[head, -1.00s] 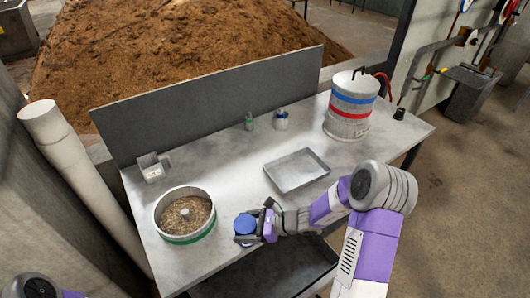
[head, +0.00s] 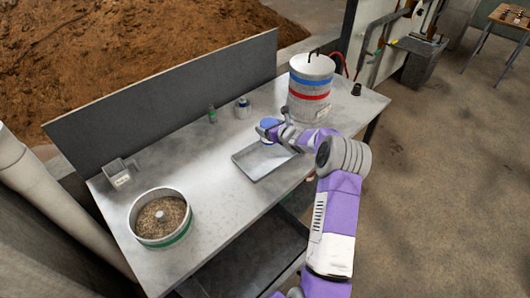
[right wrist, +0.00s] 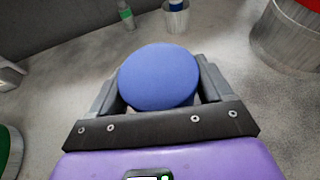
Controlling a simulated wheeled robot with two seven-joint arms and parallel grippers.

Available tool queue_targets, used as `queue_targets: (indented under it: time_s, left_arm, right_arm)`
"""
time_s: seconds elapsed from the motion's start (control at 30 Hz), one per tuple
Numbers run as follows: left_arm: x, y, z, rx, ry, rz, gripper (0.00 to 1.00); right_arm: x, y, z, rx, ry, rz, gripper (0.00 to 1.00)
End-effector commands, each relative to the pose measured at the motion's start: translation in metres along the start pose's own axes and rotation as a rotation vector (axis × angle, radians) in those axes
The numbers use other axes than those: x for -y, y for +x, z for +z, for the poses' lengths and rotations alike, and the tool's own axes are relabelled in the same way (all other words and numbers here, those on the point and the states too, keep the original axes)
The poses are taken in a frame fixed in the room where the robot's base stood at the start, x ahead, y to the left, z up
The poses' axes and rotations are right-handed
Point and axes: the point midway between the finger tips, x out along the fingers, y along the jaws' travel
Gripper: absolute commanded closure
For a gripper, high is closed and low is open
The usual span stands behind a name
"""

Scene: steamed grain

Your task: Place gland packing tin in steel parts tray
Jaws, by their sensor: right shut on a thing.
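The gland packing tin (head: 268,124) has a blue round lid. In the right wrist view its lid (right wrist: 159,77) sits between the two fingers of my right gripper (right wrist: 160,92). My right gripper (head: 275,130) is shut on the tin and holds it over or just behind the far side of the steel parts tray (head: 250,168); I cannot tell its exact height. The tray is a shallow rectangular metal tray lying on the table, partly hidden by my right gripper and arm. Its inside that shows is empty. My left gripper is not in view.
A round sieve of grain (head: 160,217) stands at the table's front left. A small metal scoop-like box (head: 120,175), a green bottle (head: 212,115) and a small cup (head: 242,108) stand along the back panel. A large banded canister (head: 311,88) stands close behind my right gripper. The middle table is clear.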

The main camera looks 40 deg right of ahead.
Motion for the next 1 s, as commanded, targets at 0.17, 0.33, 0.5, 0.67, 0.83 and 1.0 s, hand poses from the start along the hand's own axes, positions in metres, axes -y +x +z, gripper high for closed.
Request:
queue_targets:
  time_s: [0.17,0.33,0.5,0.67,0.83,1.0]
  left_arm:
    - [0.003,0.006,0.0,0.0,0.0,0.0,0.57]
    - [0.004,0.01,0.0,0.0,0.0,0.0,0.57]
    - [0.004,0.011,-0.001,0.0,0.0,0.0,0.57]
    - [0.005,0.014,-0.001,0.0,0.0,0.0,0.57]
    - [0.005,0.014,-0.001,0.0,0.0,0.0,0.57]
    - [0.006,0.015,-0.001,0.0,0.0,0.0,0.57]
  right_arm:
    - [0.004,0.012,-0.028,-0.004,0.008,-0.012,0.63]
    - [0.005,0.022,-0.051,-0.001,0.006,-0.012,0.63]
    - [0.004,0.026,-0.061,0.0,0.004,-0.011,0.63]
    - [0.004,0.035,-0.084,-0.002,0.006,-0.011,0.63]
    - [0.004,0.038,-0.089,0.002,0.002,-0.011,0.63]
    - [0.004,0.038,-0.089,0.002,0.002,-0.011,0.63]
